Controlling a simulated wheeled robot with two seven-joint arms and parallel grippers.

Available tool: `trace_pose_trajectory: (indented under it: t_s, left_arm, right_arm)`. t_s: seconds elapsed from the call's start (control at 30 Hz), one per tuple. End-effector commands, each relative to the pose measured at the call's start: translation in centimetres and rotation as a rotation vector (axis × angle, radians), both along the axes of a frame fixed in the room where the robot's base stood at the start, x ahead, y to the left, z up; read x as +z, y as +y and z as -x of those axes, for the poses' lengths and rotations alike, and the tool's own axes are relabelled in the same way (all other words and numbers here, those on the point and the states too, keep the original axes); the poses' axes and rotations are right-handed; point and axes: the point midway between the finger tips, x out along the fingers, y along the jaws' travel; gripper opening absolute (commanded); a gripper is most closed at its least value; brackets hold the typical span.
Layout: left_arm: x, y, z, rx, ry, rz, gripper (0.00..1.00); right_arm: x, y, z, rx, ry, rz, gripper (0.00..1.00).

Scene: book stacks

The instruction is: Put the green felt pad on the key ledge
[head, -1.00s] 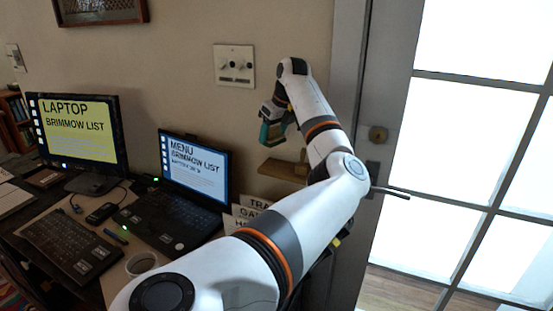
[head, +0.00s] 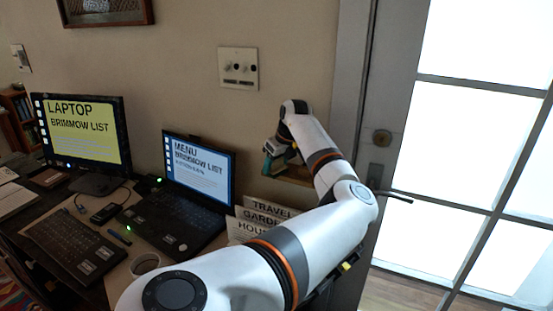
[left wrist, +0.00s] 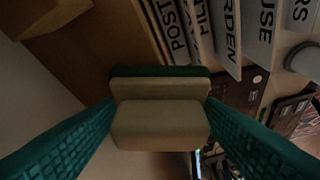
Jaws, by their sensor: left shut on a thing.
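My left gripper (head: 270,163) is in front of the wall, its fingers pointing down at the left part of the wooden key ledge (head: 297,178). In the left wrist view its teal fingers (left wrist: 160,125) are shut on a pale block with a dark green strip along its far side, the green felt pad (left wrist: 160,72). The gripper and wrist cover part of the ledge in the head view, and the pad is hard to make out there. I cannot tell whether the pad touches the ledge. My right gripper is not in view.
Upright lettered cards (head: 265,212) stand below the ledge on the desk. An open laptop (head: 185,200) and a monitor (head: 82,135) are to the left. A switch plate (head: 238,68) is above. A door with a handle (head: 392,195) is on the right.

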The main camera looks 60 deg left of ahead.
Motion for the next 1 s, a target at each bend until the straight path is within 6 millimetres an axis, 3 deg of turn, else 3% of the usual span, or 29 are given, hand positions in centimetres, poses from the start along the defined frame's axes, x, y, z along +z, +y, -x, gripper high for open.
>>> trace_pose_trajectory:
  t_s: [0.03,0.17,0.53,0.67,1.0]
  left_arm:
    - [-0.1,0.0,0.0,0.0,0.002,0.0,0.63]
    - [-0.1,0.0,0.0,0.0,0.001,0.0,0.83]
    - [0.4,-0.1,-0.1,0.0,-0.001,0.0,0.83]
    - [2.1,-0.8,-0.3,-0.001,-0.002,-0.001,0.83]
    - [8.7,-3.4,-1.0,-0.001,-0.002,-0.001,0.83]
  right_arm:
    - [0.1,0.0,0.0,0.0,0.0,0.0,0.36]
    - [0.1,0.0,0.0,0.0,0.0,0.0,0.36]
    - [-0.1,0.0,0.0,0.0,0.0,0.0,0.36]
    - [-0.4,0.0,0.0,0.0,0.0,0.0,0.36]
    - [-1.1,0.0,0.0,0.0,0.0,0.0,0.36]
